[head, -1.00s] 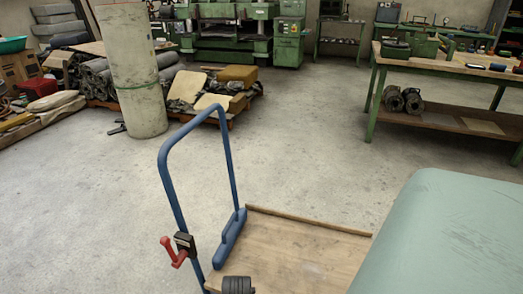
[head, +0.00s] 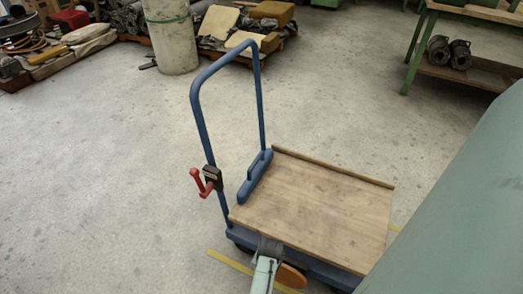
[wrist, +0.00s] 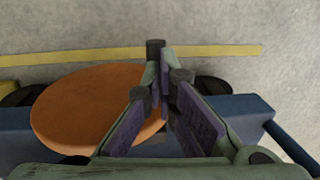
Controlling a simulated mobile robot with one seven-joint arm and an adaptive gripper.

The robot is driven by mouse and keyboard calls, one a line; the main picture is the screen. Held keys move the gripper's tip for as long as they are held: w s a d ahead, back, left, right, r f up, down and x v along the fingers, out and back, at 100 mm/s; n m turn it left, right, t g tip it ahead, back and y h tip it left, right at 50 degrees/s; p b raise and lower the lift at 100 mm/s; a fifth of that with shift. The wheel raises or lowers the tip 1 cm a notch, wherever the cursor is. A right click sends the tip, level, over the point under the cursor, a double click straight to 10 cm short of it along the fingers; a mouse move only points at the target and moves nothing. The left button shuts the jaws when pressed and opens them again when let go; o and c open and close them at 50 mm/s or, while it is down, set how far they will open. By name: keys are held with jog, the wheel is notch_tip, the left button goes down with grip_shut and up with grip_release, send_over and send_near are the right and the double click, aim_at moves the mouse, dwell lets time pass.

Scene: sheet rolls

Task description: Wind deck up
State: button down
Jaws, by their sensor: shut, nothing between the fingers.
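The deck (head: 320,200) is a flat wooden board with a raised back lip, on a low blue trolley with an upright hoop handle (head: 260,95). A red crank (head: 203,182) in a dark clamp sits low on the hoop's left post. My gripper (head: 268,247) is at the trolley's near edge, apart from the crank. In the wrist view my gripper (wrist: 165,75) has its purple-padded fingers together and empty. An orange disc (wrist: 90,110) lies beside them, by the blue frame (wrist: 240,110). The disc (head: 292,276) shows partly behind my arm in the head view.
Yellow tape (head: 228,262) marks the floor by the trolley. A pale column-like roll (head: 172,40) and a loaded pallet (head: 235,35) stand behind. A green workbench (head: 425,50) is at upper right. Floor left of the trolley is clear.

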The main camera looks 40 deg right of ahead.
jog(key=shift+f, duration=0.4)
jog(key=shift+w, duration=0.1)
jog(key=shift+w+a+f+g+h, duration=0.2)
jog(key=shift+w+f+g+h, duration=0.2)
jog(key=shift+f+g, duration=0.4)
jog(key=shift+w+a+f+g+h, duration=0.15)
jog(key=shift+w+f+g+h, duration=0.3)
jog(key=shift+g, duration=0.55)
jog(key=shift+s+p, duration=0.1)
jog(key=shift+p, duration=0.2)
jog(key=d+p+v, duration=0.1)
jog(key=p+v, duration=0.2)
jog(key=v, duration=1)
jog(key=shift+s+a+r+p, duration=0.2)
jog(key=shift+r+p, duration=0.1)
jog(key=shift+r, duration=0.25)
jog(key=shift+s, duration=0.1)
